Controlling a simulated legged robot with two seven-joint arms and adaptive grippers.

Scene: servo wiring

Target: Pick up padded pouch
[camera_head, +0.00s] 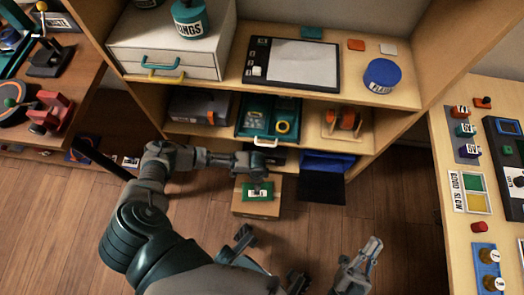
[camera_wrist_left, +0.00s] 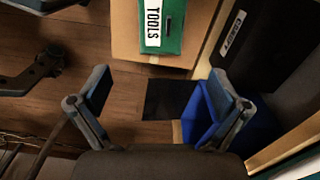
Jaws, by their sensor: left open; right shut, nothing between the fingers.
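I cannot tell for sure which thing is the padded pouch. A dark labelled item (camera_wrist_left: 240,50) lies at the upper right of the left wrist view, next to a blue bin (camera_wrist_left: 208,108); its label is not readable. A dark flat panel (camera_head: 322,188) shows in front of the bin in the head view. My left gripper (camera_wrist_left: 160,88) is open and empty, with the bin beside its right finger. In the head view my left arm reaches over a green TOOLS case (camera_head: 258,192). My right gripper (camera_head: 369,252) is shut and empty, low over the floor.
The TOOLS case rests on a cardboard-coloured box (camera_head: 243,209) on the wooden floor. Shelves (camera_head: 226,132) with a teal tray (camera_head: 254,117) and an orange spool (camera_head: 343,121) stand behind. Side benches flank both sides. The floor at lower right is clear.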

